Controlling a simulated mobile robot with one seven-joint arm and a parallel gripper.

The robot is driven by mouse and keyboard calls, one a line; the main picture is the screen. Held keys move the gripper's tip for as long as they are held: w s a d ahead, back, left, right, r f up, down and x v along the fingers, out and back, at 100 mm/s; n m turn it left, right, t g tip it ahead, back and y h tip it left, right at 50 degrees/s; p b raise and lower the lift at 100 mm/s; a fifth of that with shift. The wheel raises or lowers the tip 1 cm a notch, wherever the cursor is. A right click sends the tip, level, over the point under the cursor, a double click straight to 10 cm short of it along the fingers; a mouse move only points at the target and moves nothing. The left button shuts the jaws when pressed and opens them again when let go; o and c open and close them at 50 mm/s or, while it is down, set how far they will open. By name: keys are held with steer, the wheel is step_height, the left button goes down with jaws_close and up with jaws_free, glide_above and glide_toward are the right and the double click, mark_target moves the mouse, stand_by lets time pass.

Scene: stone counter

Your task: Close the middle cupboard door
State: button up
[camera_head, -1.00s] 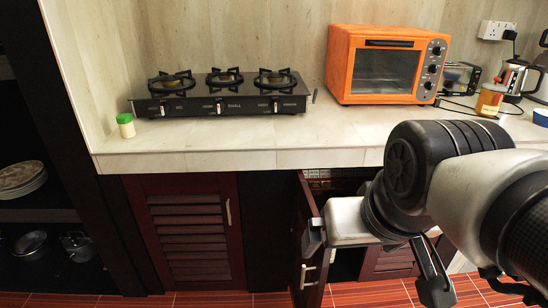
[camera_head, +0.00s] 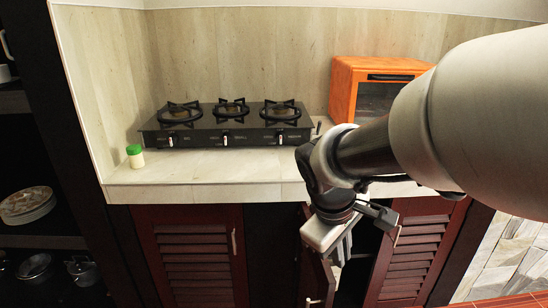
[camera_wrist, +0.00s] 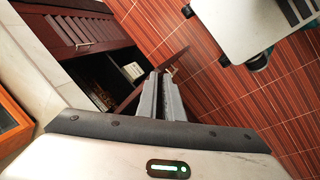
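The middle cupboard door (camera_head: 312,276) is dark red-brown wood and stands swung open, seen nearly edge-on in the head view below the counter. A pale handle shows low on it. In the wrist view the door (camera_wrist: 181,55) slants behind my fingertips, with the dark cupboard opening (camera_wrist: 95,85) to its left. My gripper (camera_wrist: 161,73) has its two fingers together, with nothing visible between them. In the head view my gripper (camera_head: 345,248) is in front of the cupboard, close to the door's top. I cannot tell whether it touches the door.
Shut louvred doors flank the opening, one left (camera_head: 190,258) and one right (camera_head: 412,250). The stone counter (camera_head: 205,168) above holds a gas hob (camera_head: 228,137), a green-capped jar (camera_head: 135,157) and an orange oven (camera_head: 345,90).

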steer(key=w+a+f+n+p, duration=0.1)
steer(key=w+f+n, duration=0.1)
steer(key=w+a+f+n+g+p, duration=0.1)
steer(key=w+f+n, duration=0.1)
steer(key=w+a+f+n+p, duration=0.1)
steer(key=w+f+n, duration=0.1)
steer(key=shift+w+a+f+n+g+p, duration=0.1)
steer(key=shift+a+f+n+g+p, duration=0.05)
steer(key=shift+f+n+g+p, duration=0.2)
jaws_close()
steer(key=w+a+f+n+p, duration=0.2)
steer(key=a+f+n, duration=0.2)
steer(key=f, duration=0.3)
steer(key=d+f+b, duration=0.3)
steer(key=d+f, duration=0.3)
steer(key=f, duration=0.4)
steer(key=shift+w+f+g, duration=0.2)
steer(key=shift+w+g, duration=0.05)
steer(key=shift+g, duration=0.1)
steer(key=shift+d+n, duration=0.15)
steer(key=shift+n, duration=0.1)
